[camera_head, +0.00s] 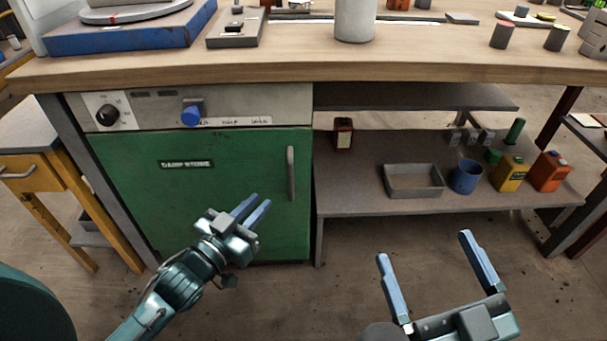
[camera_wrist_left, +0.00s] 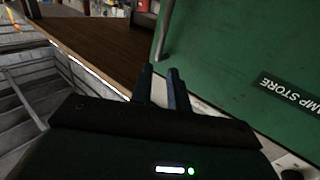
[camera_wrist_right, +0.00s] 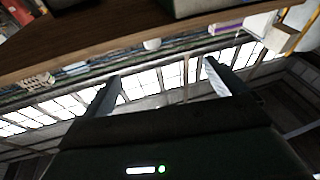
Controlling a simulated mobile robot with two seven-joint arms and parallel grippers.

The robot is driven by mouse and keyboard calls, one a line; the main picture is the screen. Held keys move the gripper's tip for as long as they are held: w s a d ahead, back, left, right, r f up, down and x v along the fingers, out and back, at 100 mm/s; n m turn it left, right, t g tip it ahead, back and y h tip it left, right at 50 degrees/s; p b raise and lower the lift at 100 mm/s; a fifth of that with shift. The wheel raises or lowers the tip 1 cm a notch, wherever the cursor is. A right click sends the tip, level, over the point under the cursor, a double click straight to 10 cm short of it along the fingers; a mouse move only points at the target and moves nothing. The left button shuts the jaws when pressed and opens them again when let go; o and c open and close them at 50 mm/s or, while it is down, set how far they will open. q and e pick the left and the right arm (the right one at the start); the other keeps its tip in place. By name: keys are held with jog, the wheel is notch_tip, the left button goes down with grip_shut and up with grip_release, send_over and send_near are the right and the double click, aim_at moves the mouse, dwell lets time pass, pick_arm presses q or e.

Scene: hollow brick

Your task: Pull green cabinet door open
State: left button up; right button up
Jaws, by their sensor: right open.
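The green cabinet door (camera_head: 225,170) appears closed under the bench, with a label reading "DAMP STORE". Its grey vertical handle (camera_head: 291,173) is near the door's right edge. My left gripper (camera_head: 256,205) is in front of the door, left of and lower than the handle, with nothing between its fingers. A narrow gap shows between them. In the left wrist view, the handle (camera_wrist_left: 163,35) is beyond the fingertips, apart from them, and the green door (camera_wrist_left: 230,60) fills the right. My right gripper (camera_head: 425,260) is wide open and empty, low in front of the shelf.
Above the door is a panel with a black knob (camera_head: 108,115) and a blue knob (camera_head: 192,113). Right of the cabinet, a low shelf (camera_head: 350,190) holds a grey tray (camera_head: 413,194), a blue cup (camera_head: 465,177) and containers. A yellow-framed stand (camera_head: 60,195) is at left. Floor in front is clear.

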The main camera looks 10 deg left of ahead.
aim_at(289, 172)
pick_arm(q)
jog(key=b+x, duration=0.3)
jog(key=x, duration=0.8)
jog(key=shift+f+b, duration=0.1)
jog(key=shift+b, duration=0.3)
jog(key=shift+w+d, duration=0.2)
jog(key=shift+w, duration=0.5)
pick_arm(e)
jog(key=shift+w+d+r+n+t+y, duration=0.1)
jog(key=shift+w+r+n+t+y, duration=0.2)
jog(key=shift+r+n+y, duration=0.4)
jog(key=shift+w+d+r+n+t+y, duration=0.1)
jog(key=shift+r+n+t+y, duration=0.35)
jog(key=shift+r, duration=0.4)
jog(key=shift+w+r+n+t+y, duration=0.15)
jog(key=shift+r+n+t+y, duration=0.1)
jog(key=shift+r+n+y, duration=0.4)
jog(key=shift+r, duration=0.1)
pick_arm(q)
grip_shut()
